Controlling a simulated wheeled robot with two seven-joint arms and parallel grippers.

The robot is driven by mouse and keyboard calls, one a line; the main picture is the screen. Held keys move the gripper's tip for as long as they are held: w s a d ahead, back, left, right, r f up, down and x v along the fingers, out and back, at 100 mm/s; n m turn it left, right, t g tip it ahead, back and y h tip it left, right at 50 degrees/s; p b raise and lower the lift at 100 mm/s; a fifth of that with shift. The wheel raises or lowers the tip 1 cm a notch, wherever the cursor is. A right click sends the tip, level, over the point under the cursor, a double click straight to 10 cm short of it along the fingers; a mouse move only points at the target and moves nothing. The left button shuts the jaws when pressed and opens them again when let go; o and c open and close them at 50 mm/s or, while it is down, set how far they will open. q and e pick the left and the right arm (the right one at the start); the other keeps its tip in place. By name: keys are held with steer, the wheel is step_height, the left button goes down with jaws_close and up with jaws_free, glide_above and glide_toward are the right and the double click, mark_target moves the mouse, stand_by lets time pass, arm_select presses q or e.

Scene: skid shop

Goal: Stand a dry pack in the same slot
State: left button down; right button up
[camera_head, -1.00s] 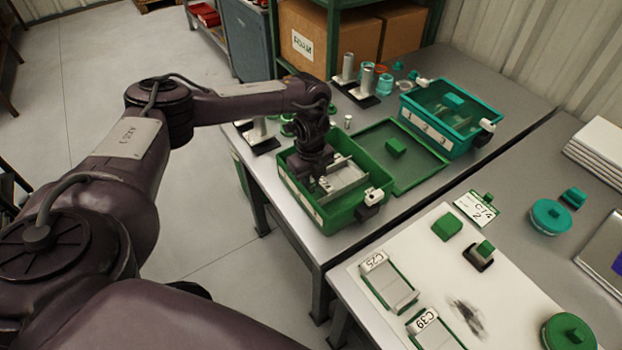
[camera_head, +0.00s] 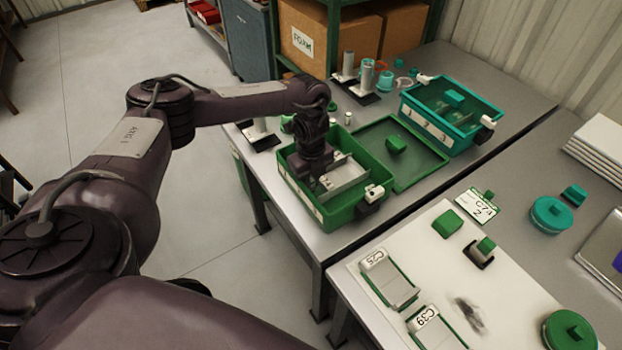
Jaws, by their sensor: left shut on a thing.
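The green crate (camera_head: 340,218) stands open on the grey table, its lid (camera_head: 425,164) swung out to the right with a green block on it. My left gripper (camera_head: 320,184) points down inside the crate, at its left part. It is shut on a small pale thing that its fingers and wrist mostly hide, so I cannot tell if it is the dry pack. A light grey tray-like part (camera_head: 348,180) lies in the crate just right of the fingers. The crate floor and any slots under the gripper are hidden. My right gripper is not in view.
A teal crate (camera_head: 463,142) stands behind the lid. Grey cylinders (camera_head: 366,72) on dark stands are at the back. On the near white mat (camera_head: 440,270) are labelled green-edged trays (camera_head: 388,280), a green block (camera_head: 447,223) and a round green lid (camera_head: 568,333).

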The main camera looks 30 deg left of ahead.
arm_select(q)
steer(key=shift+f, duration=0.25)
steer(key=shift+f, duration=0.25)
steer(key=shift+f, duration=0.1)
stand_by(0.6)
steer(key=c, duration=1.3)
jaws_free()
steer(key=shift+f, duration=0.1)
steer(key=shift+c, duration=0.3)
steer(key=shift+o, duration=0.8)
steer(key=shift+s, duration=0.1)
